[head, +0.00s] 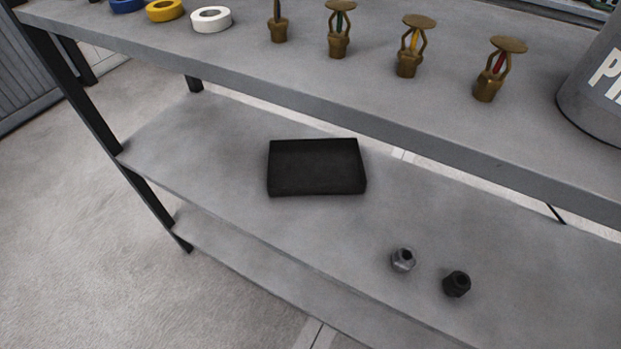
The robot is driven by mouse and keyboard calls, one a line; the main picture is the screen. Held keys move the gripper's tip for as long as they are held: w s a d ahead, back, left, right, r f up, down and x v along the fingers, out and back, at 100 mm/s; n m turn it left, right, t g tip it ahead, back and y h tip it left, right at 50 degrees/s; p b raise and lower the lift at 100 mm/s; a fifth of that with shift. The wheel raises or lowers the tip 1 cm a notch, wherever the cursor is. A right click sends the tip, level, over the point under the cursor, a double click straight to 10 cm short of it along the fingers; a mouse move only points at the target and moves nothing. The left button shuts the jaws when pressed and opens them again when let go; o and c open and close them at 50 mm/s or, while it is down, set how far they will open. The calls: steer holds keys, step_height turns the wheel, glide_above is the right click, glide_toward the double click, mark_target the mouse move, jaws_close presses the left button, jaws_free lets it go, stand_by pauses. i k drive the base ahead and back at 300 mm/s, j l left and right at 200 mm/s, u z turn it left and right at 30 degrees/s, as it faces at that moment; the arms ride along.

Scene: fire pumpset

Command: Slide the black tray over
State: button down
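The black tray (316,170) is a shallow rectangular tray with low walls. It lies flat on the grey middle shelf (220,170), left of the picture's middle, and looks empty. Nothing touches it. My gripper does not show in the head view.
A silver fitting (403,260) and a black fitting (456,284) stand on the same shelf, to the right and nearer. The upper shelf (290,75) overhangs behind and carries several brass sprinkler heads, tape rolls and a grey bucket (600,85). A dark post (85,110) bounds the left end.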

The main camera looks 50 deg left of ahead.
mark_target(325, 166)
steer(key=j+z, duration=0.35)
steer(key=k+j+z, duration=0.15)
steer(key=z, duration=0.2)
steer(key=k+j+z, duration=0.1)
steer(key=j+z, duration=0.25)
steer(key=k+j+z, duration=0.15)
steer(key=k+j, duration=0.35)
steer(key=j, duration=0.35)
steer(key=k+j+z, duration=0.15)
steer(key=k+j, duration=0.45)
steer(key=j, duration=0.2)
steer(key=k+j+z, duration=0.15)
steer(key=k+j, duration=0.45)
steer(key=j, duration=0.15)
